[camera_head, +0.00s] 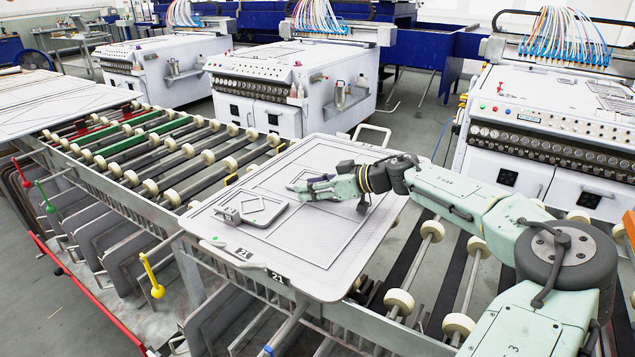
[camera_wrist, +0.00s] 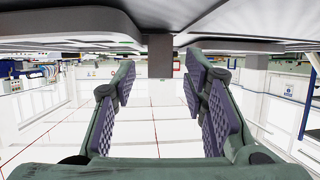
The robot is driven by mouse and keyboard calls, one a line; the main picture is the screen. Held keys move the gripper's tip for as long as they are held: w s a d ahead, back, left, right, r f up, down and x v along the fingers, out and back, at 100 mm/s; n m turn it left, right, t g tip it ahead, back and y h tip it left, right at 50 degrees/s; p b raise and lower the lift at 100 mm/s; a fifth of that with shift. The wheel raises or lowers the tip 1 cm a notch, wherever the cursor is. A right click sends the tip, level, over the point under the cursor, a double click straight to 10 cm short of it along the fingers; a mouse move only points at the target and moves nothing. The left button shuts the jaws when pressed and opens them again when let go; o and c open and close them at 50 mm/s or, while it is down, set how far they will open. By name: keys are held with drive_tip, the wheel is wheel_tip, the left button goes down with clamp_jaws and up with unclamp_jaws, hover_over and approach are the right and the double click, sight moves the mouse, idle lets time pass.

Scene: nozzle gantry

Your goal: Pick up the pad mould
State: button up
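The pad mould looks to be the small grey rounded plate (camera_head: 262,199) with a green diamond mark and a raised handle-like part at its left end. It lies on the large grey board in the head view. My gripper (camera_head: 296,187) is low over the board, just right of the plate, with its fingers pointing left towards it. In the wrist view my gripper (camera_wrist: 160,82) is open, its two purple-padded fingers wide apart with nothing between the pads. A dark grey block (camera_wrist: 159,56) shows beyond the fingertips; I cannot tell for sure whether it belongs to the mould.
The large board (camera_head: 335,272) with printed outlines and black "21" tags rests on a roller conveyor (camera_head: 150,165). White machines (camera_head: 293,80) with hoses stand behind, and another machine (camera_head: 550,120) stands at the right. Another large board (camera_head: 55,100) lies at the far left.

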drive_tip(key=shift+c, duration=0.2)
clamp_jaws()
idle(0.6)
